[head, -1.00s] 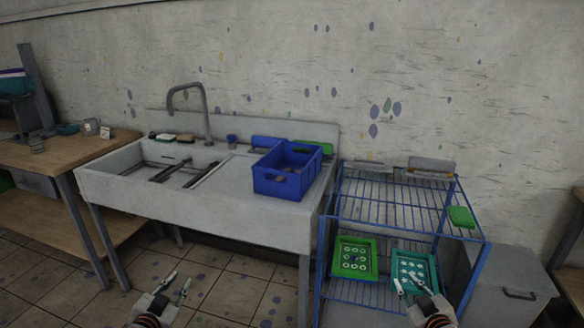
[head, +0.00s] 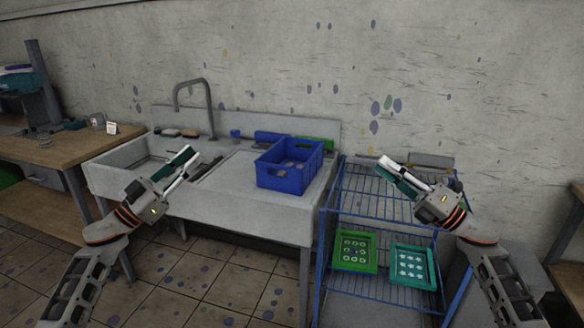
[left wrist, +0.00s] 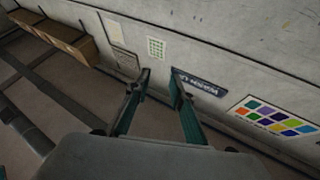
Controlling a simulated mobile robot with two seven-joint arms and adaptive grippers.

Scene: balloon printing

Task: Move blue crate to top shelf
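The blue crate (head: 283,178) stands upright on the right-hand drainboard of the sink unit, with small brownish patches visible inside it. The blue wire rack (head: 350,205) stands just right of the sink, and its top shelf (head: 375,208) is partly covered by my right arm. My left gripper (head: 191,160) is raised over the sink basin, left of the crate and apart from it. It is open and empty, as the left wrist view (left wrist: 160,78) shows. My right gripper (head: 381,166) is above the rack, right of the crate. It looks open and empty.
A green tray (head: 337,264) and a teal tray (head: 395,278) lie on the rack's lower shelf. The faucet (head: 211,110) rises behind the basin. A blue item (head: 270,137) and a green item (head: 316,143) lie behind the crate. A wooden table (head: 60,150) stands at left.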

